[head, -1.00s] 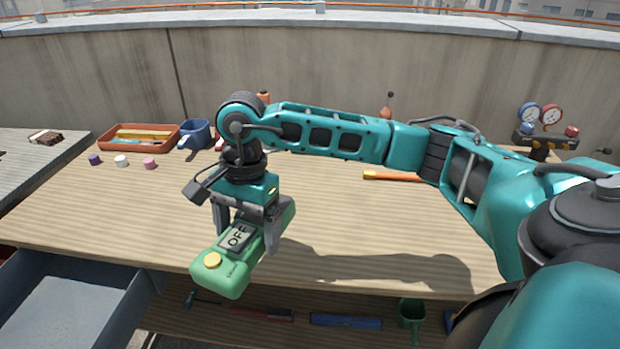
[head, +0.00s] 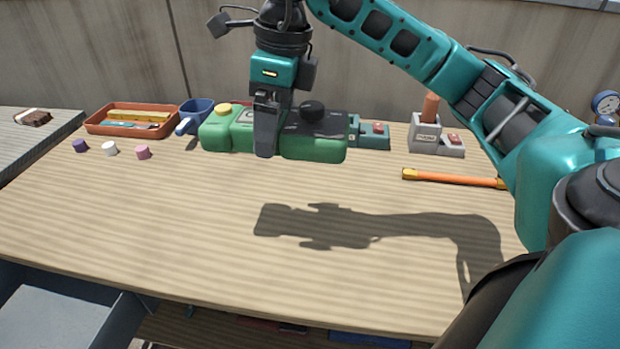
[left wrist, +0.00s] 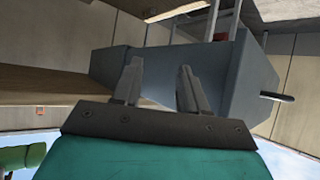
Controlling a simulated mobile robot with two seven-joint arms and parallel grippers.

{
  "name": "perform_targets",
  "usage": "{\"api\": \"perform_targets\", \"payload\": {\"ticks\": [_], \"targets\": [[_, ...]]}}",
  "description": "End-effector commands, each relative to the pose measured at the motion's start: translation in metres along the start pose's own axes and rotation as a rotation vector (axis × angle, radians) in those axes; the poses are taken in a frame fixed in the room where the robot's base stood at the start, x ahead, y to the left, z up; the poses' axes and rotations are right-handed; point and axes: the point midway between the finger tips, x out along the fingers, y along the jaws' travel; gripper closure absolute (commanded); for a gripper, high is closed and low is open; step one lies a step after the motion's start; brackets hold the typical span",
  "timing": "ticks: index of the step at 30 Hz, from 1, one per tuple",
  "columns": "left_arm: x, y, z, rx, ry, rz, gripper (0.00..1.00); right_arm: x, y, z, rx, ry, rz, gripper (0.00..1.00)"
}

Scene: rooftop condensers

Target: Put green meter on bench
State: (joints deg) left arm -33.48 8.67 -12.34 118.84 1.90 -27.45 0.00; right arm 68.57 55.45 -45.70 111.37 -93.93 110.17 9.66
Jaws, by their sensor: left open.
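The green meter (head: 316,149) is a long green block with a yellow knob and a dark round part on top. My right gripper (head: 267,130) is shut across its middle. It holds the meter level above the wooden bench (head: 150,220), and their shadow falls on the boards apart from and below them. My left gripper shows only in the left wrist view (left wrist: 160,68). Its two fingers are apart with nothing between them. The meter's far side and the second right finger are hidden.
Several small caps (head: 110,148) lie left, an orange bar (head: 455,178) right. The middle and front are clear. A grey drawer (head: 60,318) is lower left.

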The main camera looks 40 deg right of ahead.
Motion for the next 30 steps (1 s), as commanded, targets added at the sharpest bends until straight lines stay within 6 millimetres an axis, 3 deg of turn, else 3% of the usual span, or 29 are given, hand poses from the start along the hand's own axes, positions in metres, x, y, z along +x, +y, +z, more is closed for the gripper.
{"api": "perform_targets", "payload": {"ticks": [3, 12, 16, 23, 30], "targets": [[0.004, 0.000, 0.013, 0.001, -0.009, 0.001, 0.57, 0.035, 0.000, -0.006, 0.000, 0.005, 0.003, 0.59], [0.012, -0.001, 0.030, 0.002, -0.016, 0.002, 0.57, 0.110, 0.000, -0.017, -0.002, 0.002, 0.003, 0.59], [0.014, -0.001, 0.033, 0.001, -0.016, 0.001, 0.57, 0.129, 0.000, -0.020, -0.003, 0.000, 0.001, 0.59], [0.016, -0.001, 0.034, 0.000, -0.016, 0.001, 0.57, 0.143, 0.000, -0.022, -0.003, 0.000, 0.001, 0.59], [0.020, 0.000, 0.040, -0.006, -0.014, 0.001, 0.57, 0.177, 0.000, -0.027, -0.003, 0.000, 0.002, 0.59]]}}
